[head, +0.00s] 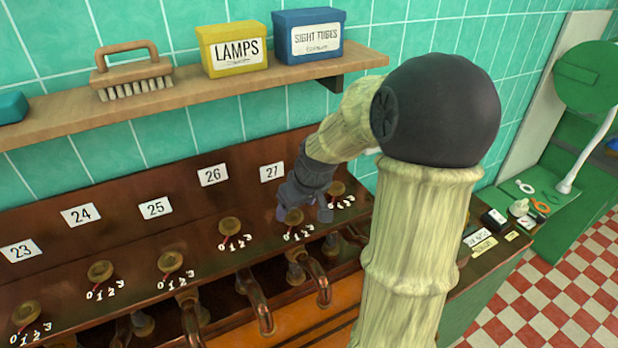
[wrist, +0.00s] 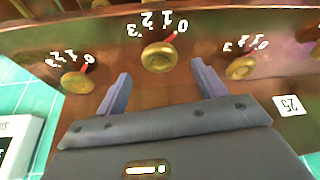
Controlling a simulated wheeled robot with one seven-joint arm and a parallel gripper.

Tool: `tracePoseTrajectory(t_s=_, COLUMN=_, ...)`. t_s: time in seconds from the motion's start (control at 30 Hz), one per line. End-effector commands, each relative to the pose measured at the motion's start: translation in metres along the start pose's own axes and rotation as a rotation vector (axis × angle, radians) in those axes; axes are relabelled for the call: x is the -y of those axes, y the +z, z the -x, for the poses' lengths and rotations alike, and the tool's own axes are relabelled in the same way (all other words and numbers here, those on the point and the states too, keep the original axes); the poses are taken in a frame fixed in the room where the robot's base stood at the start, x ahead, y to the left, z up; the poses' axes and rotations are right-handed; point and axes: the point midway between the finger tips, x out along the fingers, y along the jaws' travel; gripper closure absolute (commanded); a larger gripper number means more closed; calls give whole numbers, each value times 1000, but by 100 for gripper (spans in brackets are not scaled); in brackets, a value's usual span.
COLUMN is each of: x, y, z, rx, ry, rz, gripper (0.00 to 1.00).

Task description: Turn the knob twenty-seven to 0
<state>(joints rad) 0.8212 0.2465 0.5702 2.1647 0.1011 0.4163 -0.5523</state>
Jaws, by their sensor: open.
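The number plate 27 (head: 271,172) is on the dark brown panel in the head view, and its brass knob (head: 293,217) sits below it, partly hidden by my gripper (head: 304,212). In the wrist view the picture is upside down. There a brass knob (wrist: 157,56), seemingly number 27, lies ahead of and between the fingertips of my open gripper (wrist: 162,78). Its red pointer is directed at or close to the 0 of its scale. The fingers look apart from the knob; I cannot tell the exact gap.
Neighbouring knobs stand on both sides, including the one under plate 26 (head: 229,227) and one further right (head: 337,188). Copper pipes (head: 257,303) run below. A wooden shelf (head: 190,98) above holds a brush (head: 135,75), a yellow box (head: 232,50) and a blue box (head: 308,36).

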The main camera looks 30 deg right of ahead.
Motion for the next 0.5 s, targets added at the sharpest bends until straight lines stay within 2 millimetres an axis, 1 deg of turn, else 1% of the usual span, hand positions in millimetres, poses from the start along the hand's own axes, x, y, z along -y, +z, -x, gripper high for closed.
tracePoseTrajectory(t_s=0.03, x=-2, y=-1, z=11, rx=-4, ry=6, rz=-4, gripper=30)
tracePoseTrajectory(t_s=0.37, x=-1, y=-1, z=70, rx=-3, ry=7, rz=-1, gripper=30)
tracePoseTrajectory(t_s=0.5, x=-1, y=-1, z=97, rx=-4, ry=6, rz=-1, gripper=30)
